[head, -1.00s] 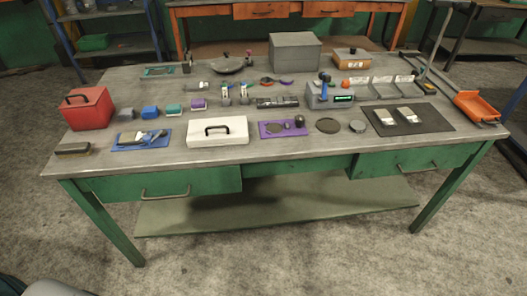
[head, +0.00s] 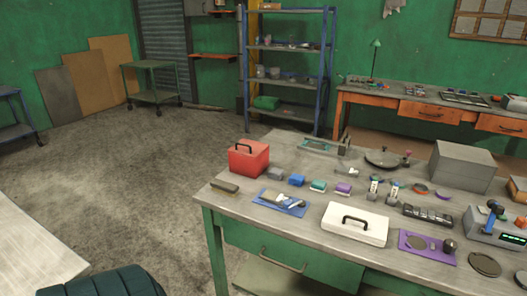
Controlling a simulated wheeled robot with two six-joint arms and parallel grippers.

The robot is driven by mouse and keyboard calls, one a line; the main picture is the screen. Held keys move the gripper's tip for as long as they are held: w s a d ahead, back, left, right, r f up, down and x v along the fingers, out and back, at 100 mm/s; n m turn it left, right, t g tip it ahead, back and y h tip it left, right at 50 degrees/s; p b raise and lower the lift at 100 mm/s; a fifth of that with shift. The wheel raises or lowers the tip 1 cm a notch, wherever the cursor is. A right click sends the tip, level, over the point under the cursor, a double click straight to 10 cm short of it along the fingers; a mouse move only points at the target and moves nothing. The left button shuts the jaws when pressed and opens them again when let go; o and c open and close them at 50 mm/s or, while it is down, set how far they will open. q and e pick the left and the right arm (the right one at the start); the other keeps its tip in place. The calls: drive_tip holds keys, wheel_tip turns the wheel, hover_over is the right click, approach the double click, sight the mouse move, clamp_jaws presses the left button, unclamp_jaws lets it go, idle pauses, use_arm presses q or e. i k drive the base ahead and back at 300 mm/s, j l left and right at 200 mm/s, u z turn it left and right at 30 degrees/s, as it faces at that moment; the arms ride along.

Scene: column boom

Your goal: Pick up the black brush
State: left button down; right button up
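A dark brush (head: 224,186) with paler bristles along its lower edge lies on the grey workbench (head: 265,222) at its front left corner. It is left of the blue mat (head: 268,205) and in front of the red box (head: 249,160). Neither of my grippers shows in the head view.
A white case (head: 340,229) and a purple mat (head: 410,252) lie along the bench's front. Small coloured blocks stand behind the blue mat. A pale tabletop (head: 28,240) and a dark green ribbed object (head: 105,283) are at lower left. Open floor (head: 150,160) lies left of the bench.

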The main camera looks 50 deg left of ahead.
sight(229, 189)
drive_tip(key=u, duration=1.85)
drive_tip(key=i+l, duration=0.1)
drive_tip(key=l, duration=0.3)
drive_tip(key=i+l, duration=0.1)
drive_tip(key=l, duration=0.25)
drive_tip(key=i+l, duration=0.15)
drive_tip(key=l, duration=0.25)
